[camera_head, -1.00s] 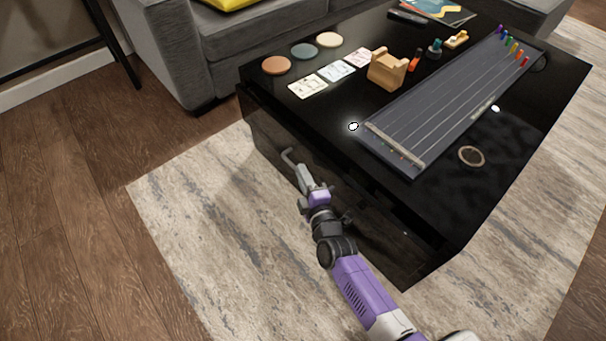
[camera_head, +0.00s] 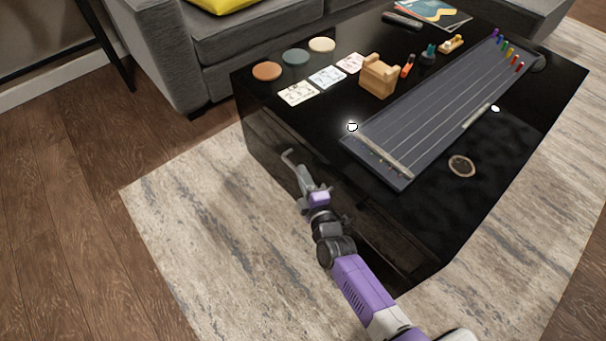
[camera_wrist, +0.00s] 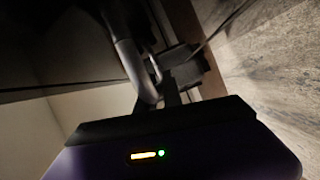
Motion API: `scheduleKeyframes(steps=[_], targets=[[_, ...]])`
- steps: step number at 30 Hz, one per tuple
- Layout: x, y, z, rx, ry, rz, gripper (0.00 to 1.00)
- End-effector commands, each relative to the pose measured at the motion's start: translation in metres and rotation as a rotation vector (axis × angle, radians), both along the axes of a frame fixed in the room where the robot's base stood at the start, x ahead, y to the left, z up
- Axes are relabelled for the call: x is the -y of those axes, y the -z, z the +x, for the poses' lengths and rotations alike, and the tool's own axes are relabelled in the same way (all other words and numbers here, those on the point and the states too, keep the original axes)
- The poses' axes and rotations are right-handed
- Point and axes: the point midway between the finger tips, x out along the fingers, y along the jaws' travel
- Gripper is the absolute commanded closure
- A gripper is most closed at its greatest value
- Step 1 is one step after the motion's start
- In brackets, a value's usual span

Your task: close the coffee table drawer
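The black coffee table (camera_head: 480,195) stands on a rug in the head view. Its dark drawer front (camera_head: 272,135) is on the side facing my arm. How far the drawer stands out is hard to tell in the dark. My gripper (camera_head: 305,178) is at this side, close to the front. A curved grey metal bar (camera_wrist: 135,70), seemingly a handle, runs close to the gripper's dark fingers in the wrist view; it also shows in the head view (camera_head: 294,160). Whether the fingers touch or hold it is unclear.
A stringed board (camera_head: 440,110), a wooden holder (camera_head: 379,76), several cards and coasters and a round ring (camera_head: 461,167) lie on the tabletop. A grey sofa (camera_head: 230,50) stands behind. The rug (camera_head: 190,220) left of the table is clear.

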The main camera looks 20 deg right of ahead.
Motion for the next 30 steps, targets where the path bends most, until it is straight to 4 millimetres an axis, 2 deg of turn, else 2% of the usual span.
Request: scheduleKeyframes(steps=[1, 4, 16, 27, 30], targets=[[0.005, 0.0, 0.0, -0.001, 0.009, 0.0, 0.87], [0.005, 0.0, 0.0, 0.0, 0.008, 0.0, 0.68], [0.002, -0.001, -0.005, -0.002, 0.005, 0.0, 0.67], [0.0, -0.007, -0.061, -0.002, 0.006, 0.001, 0.67], [-0.001, -0.007, -0.071, -0.002, 0.006, 0.001, 0.67]])
